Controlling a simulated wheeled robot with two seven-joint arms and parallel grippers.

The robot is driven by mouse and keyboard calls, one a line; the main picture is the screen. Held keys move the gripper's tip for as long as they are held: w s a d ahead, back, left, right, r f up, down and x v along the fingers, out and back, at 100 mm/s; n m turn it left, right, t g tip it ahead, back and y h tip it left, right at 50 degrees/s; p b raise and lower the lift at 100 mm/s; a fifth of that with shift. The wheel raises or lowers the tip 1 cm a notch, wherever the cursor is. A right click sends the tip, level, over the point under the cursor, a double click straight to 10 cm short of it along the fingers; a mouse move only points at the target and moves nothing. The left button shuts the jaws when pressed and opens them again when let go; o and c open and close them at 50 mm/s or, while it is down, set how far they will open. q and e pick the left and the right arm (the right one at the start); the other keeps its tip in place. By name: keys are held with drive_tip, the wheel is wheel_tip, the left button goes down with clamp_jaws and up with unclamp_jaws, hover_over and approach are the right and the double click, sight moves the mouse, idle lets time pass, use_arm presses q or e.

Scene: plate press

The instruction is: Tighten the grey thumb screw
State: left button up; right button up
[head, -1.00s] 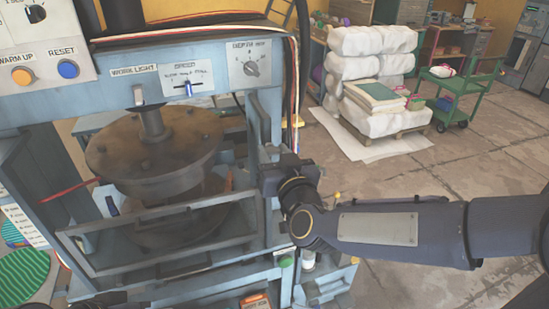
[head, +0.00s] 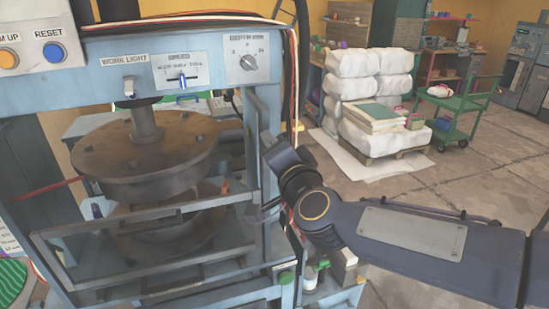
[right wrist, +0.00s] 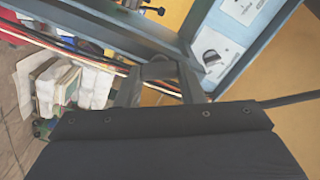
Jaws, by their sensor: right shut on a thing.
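My right gripper (head: 268,142) is at the right-hand front post of the press, beside the open front of the machine. In the right wrist view its two fingers (right wrist: 160,78) are close around a small grey piece (right wrist: 159,69), which looks like the grey thumb screw. Most of that piece is hidden by the fingers, and how far it is screwed in cannot be told. In the head view my own wrist hides it. My left gripper is in neither view.
The press has a round brown plate (head: 145,155) behind a grey guard frame (head: 150,222). Its panel carries a dial (head: 247,62) and slider (head: 182,80). Loose cables (head: 296,80) run down beside my gripper. White sacks (head: 368,62) and a green cart (head: 455,105) stand behind; open floor lies right.

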drive_tip(key=shift+a+f+m+b, duration=0.15)
drive_tip(key=shift+m+b, duration=2)
drive_tip(key=shift+m, duration=1.85)
drive_tip(key=shift+f+m+b, duration=0.15)
drive_tip(key=shift+m+b, duration=2.05)
drive_tip(key=shift+m, duration=1.8)
drive_tip(key=shift+a+f+m+b, duration=0.15)
drive_tip(key=shift+m+b, duration=2)
drive_tip(key=shift+m, duration=1.85)
drive_tip(key=shift+d, duration=0.1)
drive_tip(key=o, duration=1)
drive_tip(key=shift+r, duration=0.1)
drive_tip(key=shift+v, duration=4)
